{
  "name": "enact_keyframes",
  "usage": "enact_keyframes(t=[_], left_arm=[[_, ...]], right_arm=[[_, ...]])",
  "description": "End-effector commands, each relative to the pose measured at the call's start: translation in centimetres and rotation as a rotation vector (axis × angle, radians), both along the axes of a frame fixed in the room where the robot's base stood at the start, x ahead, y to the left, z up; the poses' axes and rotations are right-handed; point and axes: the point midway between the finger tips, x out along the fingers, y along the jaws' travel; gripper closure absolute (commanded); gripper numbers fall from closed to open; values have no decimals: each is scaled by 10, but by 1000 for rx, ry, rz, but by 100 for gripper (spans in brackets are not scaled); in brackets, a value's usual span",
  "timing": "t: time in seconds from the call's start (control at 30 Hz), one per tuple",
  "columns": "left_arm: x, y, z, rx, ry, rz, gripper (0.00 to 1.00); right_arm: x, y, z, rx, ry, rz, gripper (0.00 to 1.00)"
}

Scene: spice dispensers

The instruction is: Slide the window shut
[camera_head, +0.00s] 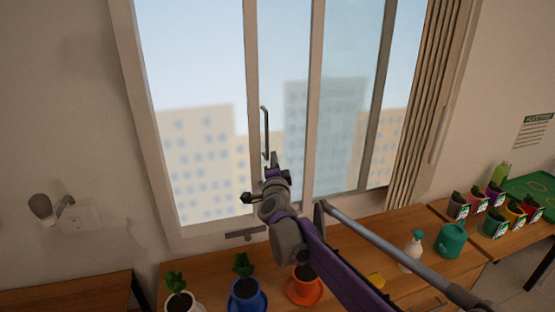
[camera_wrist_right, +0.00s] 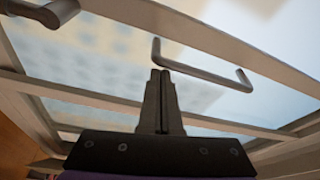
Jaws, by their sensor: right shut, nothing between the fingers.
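The window (camera_head: 315,95) fills the upper middle of the head view, with several upright frame bars and blurred buildings behind it. A thin grey handle (camera_head: 266,132) stands on one upright bar left of the middle. My right gripper (camera_head: 273,160) is at the lower end of this handle. In the right wrist view my right gripper (camera_wrist_right: 160,74) is shut and empty, its fingertips beside one end of the grey handle (camera_wrist_right: 205,75). I cannot tell whether they touch. How far the window stands open is unclear. My left gripper is not in view.
Potted plants in white (camera_head: 180,300), blue (camera_head: 246,294) and orange (camera_head: 304,287) pots stand on the wooden table (camera_head: 215,270) below. A spray bottle (camera_head: 411,250) and teal watering can (camera_head: 452,241) stand to the right. A folded blind (camera_head: 428,105) hangs at the window's right side.

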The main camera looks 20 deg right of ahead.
Motion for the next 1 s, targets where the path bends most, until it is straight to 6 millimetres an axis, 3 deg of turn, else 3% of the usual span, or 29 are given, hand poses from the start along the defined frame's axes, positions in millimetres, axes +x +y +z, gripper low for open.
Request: enact_keyframes(t=[0.27, 0.43, 0.57, 0.7, 1.0], left_arm=[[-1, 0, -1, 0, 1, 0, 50], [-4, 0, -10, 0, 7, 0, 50], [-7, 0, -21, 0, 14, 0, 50], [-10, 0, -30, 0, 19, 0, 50], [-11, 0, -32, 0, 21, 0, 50]], right_arm=[[0, 3, 0, 0, 1, 2, 100], [-1, 24, -3, 1, 2, 5, 100], [-2, 56, -4, 2, 3, 9, 100], [-4, 100, -4, 3, 2, 11, 100], [-7, 192, 0, 2, 0, 7, 100]])
